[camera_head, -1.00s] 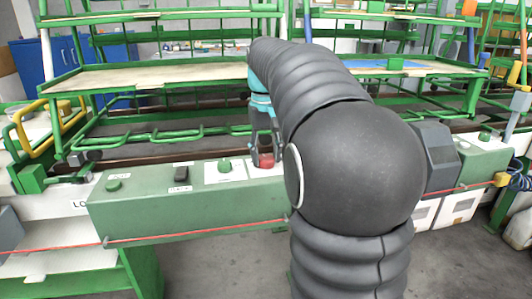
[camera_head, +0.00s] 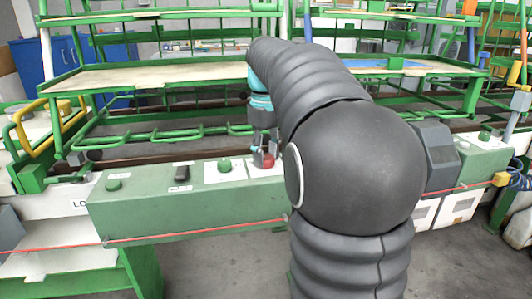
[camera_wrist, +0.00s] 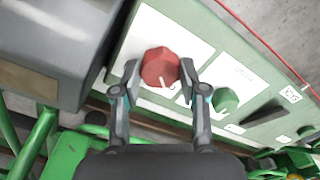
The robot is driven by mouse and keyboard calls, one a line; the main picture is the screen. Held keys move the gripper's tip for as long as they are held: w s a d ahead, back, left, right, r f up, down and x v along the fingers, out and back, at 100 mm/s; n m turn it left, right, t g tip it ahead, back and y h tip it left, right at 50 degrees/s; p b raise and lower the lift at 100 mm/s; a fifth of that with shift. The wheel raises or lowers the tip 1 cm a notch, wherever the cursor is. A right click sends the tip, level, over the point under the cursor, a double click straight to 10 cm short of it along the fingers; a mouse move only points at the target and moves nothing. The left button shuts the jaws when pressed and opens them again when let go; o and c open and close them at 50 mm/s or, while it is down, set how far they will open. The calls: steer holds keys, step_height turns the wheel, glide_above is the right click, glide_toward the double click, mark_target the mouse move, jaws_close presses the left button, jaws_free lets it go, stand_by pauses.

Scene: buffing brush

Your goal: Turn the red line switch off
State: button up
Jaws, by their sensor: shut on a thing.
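The red line switch (camera_wrist: 160,68) is a faceted red knob with a white mark on its edge, on a white label plate. It also shows in the head view (camera_head: 263,161), on top of the green control box (camera_head: 150,214). My gripper (camera_wrist: 159,72) has one finger on each side of the knob and is shut on it. In the head view my gripper (camera_head: 265,152) reaches down onto the switch from above, and my arm hides the box to the right of it.
A green knob (camera_wrist: 226,99) sits beside the switch on its own white plate. A black switch (camera_head: 182,173) and another green knob (camera_head: 114,185) lie farther left. A grey housing (camera_wrist: 55,45) stands close beside my gripper. A red cord (camera_head: 190,233) runs along the box front.

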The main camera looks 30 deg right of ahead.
mark_target(265, 157)
steer(key=o, duration=1.1)
steer(key=shift+o, duration=0.2)
step_height(265, 157, up, 12)
stand_by(0.4)
steer(key=s+a+f+m+t, duration=0.1)
steer(key=s+a+f+t, duration=0.1)
steer(key=s+a+f, duration=0.3)
steer(key=s+a+f+m+t, duration=0.1)
steer(key=s+a+f, duration=0.3)
steer(key=s+f, duration=0.5)
steer(key=s+a+f+m+t, duration=0.1)
steer(key=s+a+f+t, duration=0.1)
steer(key=s+a+f, duration=0.3)
step_height(265, 157, down, 4)
steer(key=shift+s+a+f+t, duration=0.25)
steer(key=shift+s+a+t, duration=0.05)
steer(key=shift+s, duration=0.75)
